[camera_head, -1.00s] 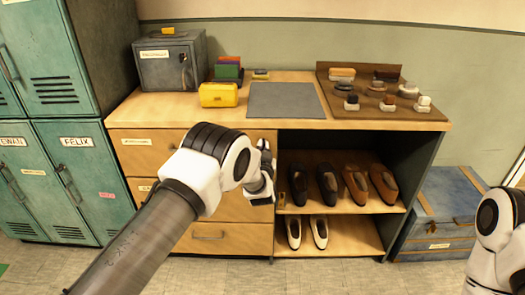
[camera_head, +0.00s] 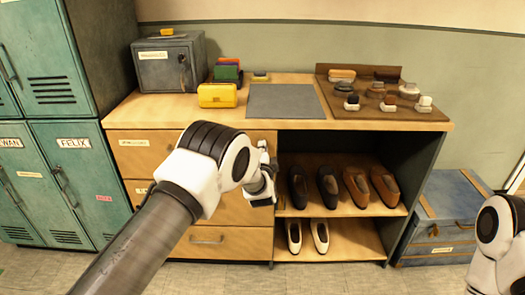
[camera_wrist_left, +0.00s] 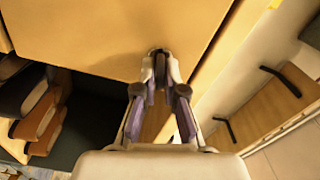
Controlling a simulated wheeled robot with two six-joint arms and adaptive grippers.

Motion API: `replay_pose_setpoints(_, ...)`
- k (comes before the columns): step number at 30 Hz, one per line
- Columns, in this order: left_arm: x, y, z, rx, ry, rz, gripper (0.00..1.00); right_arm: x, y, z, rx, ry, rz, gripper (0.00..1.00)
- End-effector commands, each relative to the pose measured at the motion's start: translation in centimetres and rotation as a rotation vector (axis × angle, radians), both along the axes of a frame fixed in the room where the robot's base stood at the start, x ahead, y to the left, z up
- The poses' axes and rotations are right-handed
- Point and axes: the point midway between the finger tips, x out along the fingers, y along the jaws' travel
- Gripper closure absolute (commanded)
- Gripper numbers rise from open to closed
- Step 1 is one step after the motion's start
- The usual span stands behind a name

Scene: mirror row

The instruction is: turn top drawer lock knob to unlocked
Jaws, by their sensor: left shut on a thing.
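The top drawer (camera_head: 138,160) is the upper wooden front at the left of the bench, and it looks closed. My left gripper (camera_head: 265,172) is at the right end of the drawer fronts in the head view, partly behind my own wrist. In the left wrist view, my gripper (camera_wrist_left: 161,70) is shut on a small dark lock knob (camera_wrist_left: 158,52) on a wooden front. The fingertips cover most of the knob, so its turned position cannot be told. The knob is hidden in the head view. My right gripper is out of view.
An open shelf (camera_head: 345,228) with several shoes lies just right of my left gripper. The bench top (camera_head: 180,105) carries a grey mat (camera_head: 285,100), a yellow box (camera_head: 217,95) and a brush board (camera_head: 325,85). A blue chest (camera_head: 440,205) stands at right.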

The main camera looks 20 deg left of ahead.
Motion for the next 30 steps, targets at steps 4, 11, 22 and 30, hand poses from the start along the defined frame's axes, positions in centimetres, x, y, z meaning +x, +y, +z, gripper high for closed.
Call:
replay_pose_setpoints(4, 0.01, -0.08, -0.08, 0.107, 0.03, -0.001, 1.0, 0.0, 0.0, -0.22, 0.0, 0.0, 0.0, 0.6)
replay_pose_setpoints(11, 0.01, -0.08, -0.1, 0.225, 0.064, -0.001, 1.0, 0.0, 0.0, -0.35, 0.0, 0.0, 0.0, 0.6)
replay_pose_setpoints(22, 0.01, -0.1, -0.12, 0.284, 0.082, -0.002, 1.0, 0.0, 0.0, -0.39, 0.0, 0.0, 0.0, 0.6)
replay_pose_setpoints(30, 0.0, -0.1, -0.14, 0.284, 0.082, -0.002, 1.0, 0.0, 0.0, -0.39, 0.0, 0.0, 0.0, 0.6)
